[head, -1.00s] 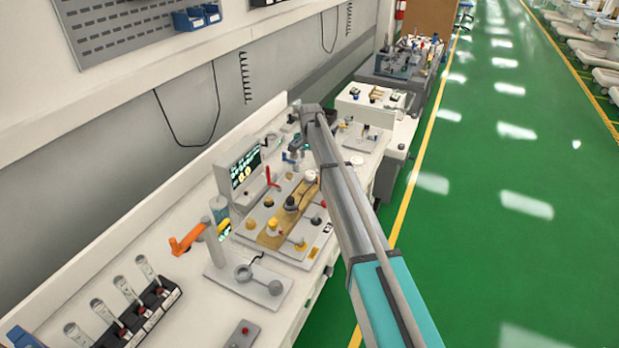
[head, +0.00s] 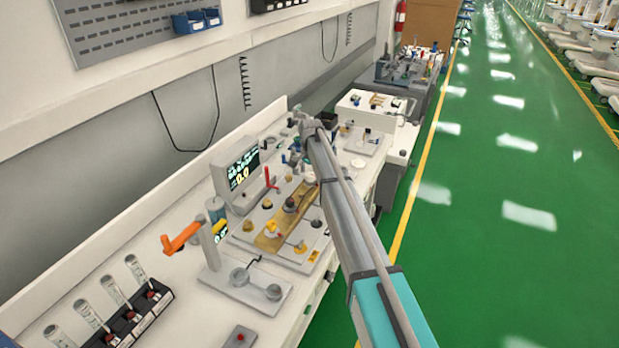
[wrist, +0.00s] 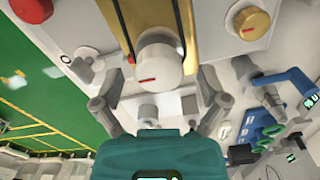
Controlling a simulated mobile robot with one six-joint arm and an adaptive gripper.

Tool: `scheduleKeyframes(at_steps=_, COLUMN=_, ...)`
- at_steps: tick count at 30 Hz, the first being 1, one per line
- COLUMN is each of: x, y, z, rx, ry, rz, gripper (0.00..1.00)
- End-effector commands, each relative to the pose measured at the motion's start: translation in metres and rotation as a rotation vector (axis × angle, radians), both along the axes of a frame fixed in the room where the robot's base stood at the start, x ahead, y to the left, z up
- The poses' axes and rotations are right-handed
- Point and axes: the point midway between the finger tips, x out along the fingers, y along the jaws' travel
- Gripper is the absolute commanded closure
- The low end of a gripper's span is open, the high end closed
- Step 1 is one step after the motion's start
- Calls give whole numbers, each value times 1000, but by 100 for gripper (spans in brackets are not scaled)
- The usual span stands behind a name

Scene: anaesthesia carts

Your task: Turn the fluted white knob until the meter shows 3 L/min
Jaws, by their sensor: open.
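A white knob (wrist: 160,64) with a red mark on its face is near the middle of the wrist view. It also shows small beside my arm in the head view (head: 310,177). My gripper (wrist: 158,92) is open, its grey fingers spread to the left and right of this knob. I cannot tell whether either finger touches it, and its fluting is not clear. The meter screen (head: 243,169) stands behind the panel in the head view, its large digits seeming to read 0.0.
A yellow-topped knob (wrist: 253,25) and a red knob (wrist: 32,8) flank the white one. Grey and blue fittings (wrist: 289,86) lie at right. In the head view, an orange lever (head: 180,238) and a vial rack (head: 125,318) stand nearer on the bench.

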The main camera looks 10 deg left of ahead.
Motion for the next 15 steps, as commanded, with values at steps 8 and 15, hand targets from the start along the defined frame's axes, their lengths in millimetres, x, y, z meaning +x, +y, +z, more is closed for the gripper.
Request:
scheduleKeyframes(at_steps=8, x=0, y=0, z=-1, rx=0, ry=0, rz=0, gripper=7)
scheduleKeyframes(at_steps=15, x=0, y=0, z=-1, rx=0, ry=0, rz=0, gripper=37)
